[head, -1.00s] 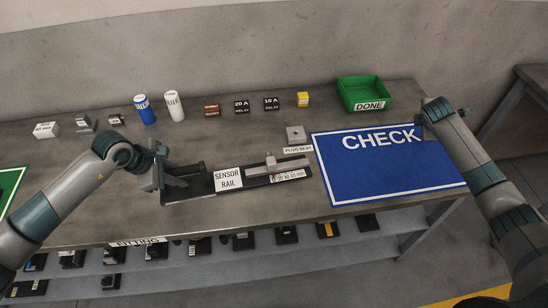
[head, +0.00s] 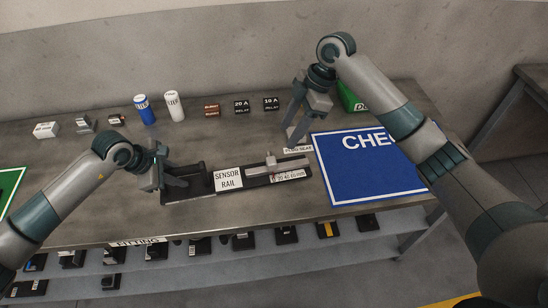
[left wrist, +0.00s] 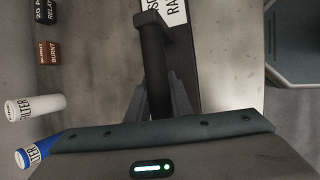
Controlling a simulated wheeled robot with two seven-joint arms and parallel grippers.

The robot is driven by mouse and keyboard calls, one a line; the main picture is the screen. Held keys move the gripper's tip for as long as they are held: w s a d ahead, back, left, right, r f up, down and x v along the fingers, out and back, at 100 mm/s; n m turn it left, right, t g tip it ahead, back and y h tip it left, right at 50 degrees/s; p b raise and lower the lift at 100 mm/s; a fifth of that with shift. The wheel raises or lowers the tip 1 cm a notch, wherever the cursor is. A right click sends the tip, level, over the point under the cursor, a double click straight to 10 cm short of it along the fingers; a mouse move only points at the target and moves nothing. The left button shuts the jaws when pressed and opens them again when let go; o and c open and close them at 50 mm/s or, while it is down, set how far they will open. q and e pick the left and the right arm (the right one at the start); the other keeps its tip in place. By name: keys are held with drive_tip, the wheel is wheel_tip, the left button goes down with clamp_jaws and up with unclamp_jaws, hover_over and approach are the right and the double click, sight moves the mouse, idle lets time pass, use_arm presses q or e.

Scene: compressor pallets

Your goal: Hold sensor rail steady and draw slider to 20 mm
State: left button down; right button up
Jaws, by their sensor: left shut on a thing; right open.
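The sensor rail (head: 206,188) lies on the bench, a dark base with a white label reading SENSOR RAIL and an upright black handle at its left end. The grey slider (head: 271,163) with a raised knob sits on the right part of the rail, above a printed scale too small to read exactly. My left gripper (head: 178,182) is shut on the rail's handle; the left wrist view shows the black handle (left wrist: 155,60) between its fingers. My right gripper (head: 295,130) is open and empty, pointing down above the plug seat, behind and right of the slider.
A blue CHECK mat (head: 370,180) covers the bench at right. A green bin (head: 350,98) is partly hidden by my right arm. Two filters (head: 173,105), a brown burnt block (head: 211,110) and two relays (head: 242,106) stand along the back. Bare bench lies in front of the rail.

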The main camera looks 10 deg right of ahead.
sight(273, 160)
drive_tip(key=shift+f, duration=0.2)
drive_tip(key=x, duration=1.1)
drive_tip(key=shift+a+f, duration=0.1)
drive_tip(key=shift+f, duration=0.25)
